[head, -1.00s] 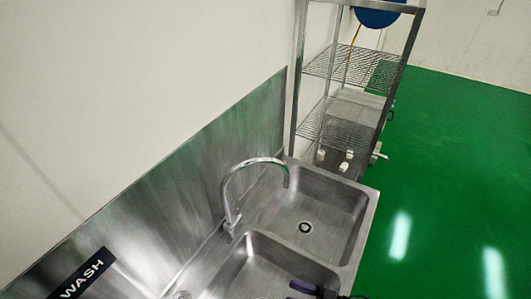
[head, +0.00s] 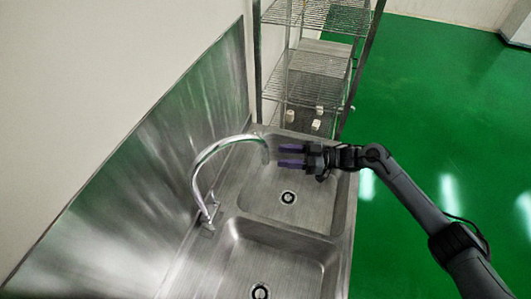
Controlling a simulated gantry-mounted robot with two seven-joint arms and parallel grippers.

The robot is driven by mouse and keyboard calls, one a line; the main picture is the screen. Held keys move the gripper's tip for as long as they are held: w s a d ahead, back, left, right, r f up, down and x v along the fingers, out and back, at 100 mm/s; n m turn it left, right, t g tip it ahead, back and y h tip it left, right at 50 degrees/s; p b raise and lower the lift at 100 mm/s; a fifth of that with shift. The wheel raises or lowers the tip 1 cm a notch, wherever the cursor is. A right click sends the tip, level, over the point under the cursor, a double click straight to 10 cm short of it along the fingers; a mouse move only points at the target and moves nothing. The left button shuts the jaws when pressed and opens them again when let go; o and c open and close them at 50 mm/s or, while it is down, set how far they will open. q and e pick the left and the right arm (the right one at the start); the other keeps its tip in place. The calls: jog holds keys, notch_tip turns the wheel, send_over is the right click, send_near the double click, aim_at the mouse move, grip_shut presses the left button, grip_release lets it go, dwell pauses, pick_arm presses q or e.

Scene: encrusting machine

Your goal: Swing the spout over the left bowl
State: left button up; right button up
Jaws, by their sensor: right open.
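The chrome spout (head: 222,146) arches from its base on the sink's wall side. Its free end hangs over the left part of the far bowl (head: 325,205). The near bowl (head: 270,260) lies lower in the picture, with its own drain. My right gripper (head: 279,155) is above the far bowl, just right of the spout's end. Its purple fingers are open and point left toward the spout, with nothing seen between them. Whether a finger touches the spout is hard to tell. My left gripper is not in view.
A steel backsplash (head: 150,170) runs along the wall at left. A wire shelf rack (head: 316,62) stands just beyond the far bowl. A divider (head: 285,231) separates the bowls. Green floor (head: 440,110) lies open at right.

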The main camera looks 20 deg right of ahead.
aim_at(266, 154)
jog(key=p+x, duration=0.1)
jog(key=x, duration=0.5)
jog(key=shift+w+a, duration=0.2)
jog(key=shift+a, duration=0.1)
grip_shut()
